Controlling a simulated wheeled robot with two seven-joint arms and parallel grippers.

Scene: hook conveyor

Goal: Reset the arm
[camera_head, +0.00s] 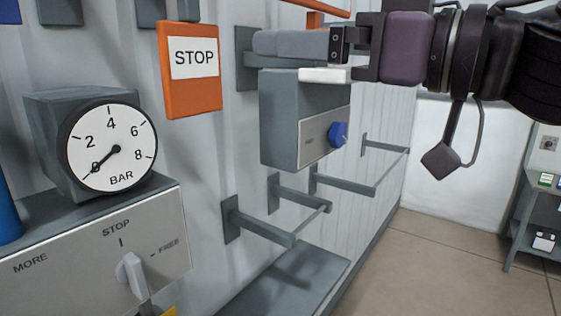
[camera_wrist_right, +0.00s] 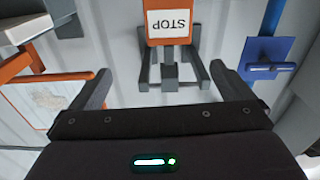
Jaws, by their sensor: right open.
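My right arm comes in from the right in the head view, and its gripper (camera_head: 342,46) is in front of the wall, above a grey box with a blue knob (camera_head: 338,134). In the right wrist view the two dark fingers of the right gripper (camera_wrist_right: 162,82) stand wide apart with nothing held between them. An orange STOP sign (camera_head: 192,66) hangs on the wall left of the gripper. A STOP sign also shows upside down beyond the fingers in the wrist view (camera_wrist_right: 168,22). My left gripper is in neither view.
A pressure gauge (camera_head: 111,148) sits on a grey control box with a switch (camera_head: 132,276) at lower left. Grey rails (camera_head: 262,227) stick out from the wall below the knob box. A shelf (camera_head: 516,225) stands at far right. The tiled floor (camera_head: 430,265) between is clear.

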